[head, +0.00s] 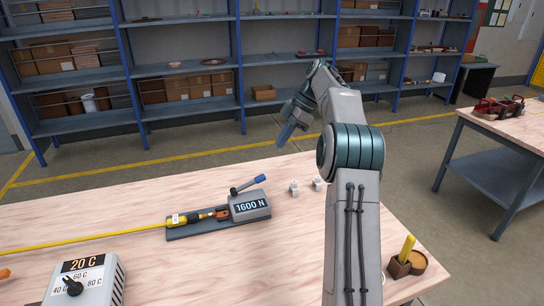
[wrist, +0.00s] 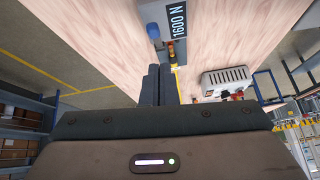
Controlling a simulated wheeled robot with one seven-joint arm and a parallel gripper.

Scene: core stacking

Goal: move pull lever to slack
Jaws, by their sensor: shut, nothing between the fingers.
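The pull lever (head: 246,186) is a dark rod with a blue handle, tilted up to the right on a grey box (head: 249,207) that reads 1600 N. The box sits on a dark base plate (head: 190,230) on the wooden table. A yellow strap with a yellow and red coupling (head: 190,217) runs to the box from the left. In the wrist view the blue lever handle (wrist: 153,30) shows beyond my fingers. My gripper (head: 282,140) points down, raised to the right of and behind the lever, apart from it. Its fingers (wrist: 158,70) are shut and empty.
A temperature control box (head: 85,283) with a knob stands at the front left of the table (head: 240,270). Two small whitish pieces (head: 305,186) stand right of the lever box. Brown holders (head: 405,263) sit at the right edge. Bare tabletop lies in front of the lever box.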

